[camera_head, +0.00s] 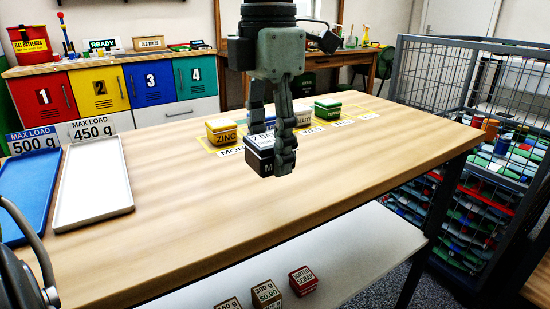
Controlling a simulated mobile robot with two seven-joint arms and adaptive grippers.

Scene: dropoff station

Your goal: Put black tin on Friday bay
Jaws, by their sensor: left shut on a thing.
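A black tin (262,163) with pale lettering hangs between the fingers of my left gripper (272,150), which is shut on it. The gripper points down and holds the tin over the middle of the wooden table, covering part of it. Behind it, a row of yellow-outlined bays with day labels runs back to the right. The near label starts "MO", and one farther along seems to read "WED" (313,130). The bay at the far right end (369,116) looks empty; its label is too small to read surely. My right gripper is not in view.
A yellow ZINC tin (222,131), a cream tin (301,115) and a green tin (327,108) stand in the row. A blue tray (27,195) and a white tray (93,185) lie at left. A wire cage (440,80) stands at right. The table's front is clear.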

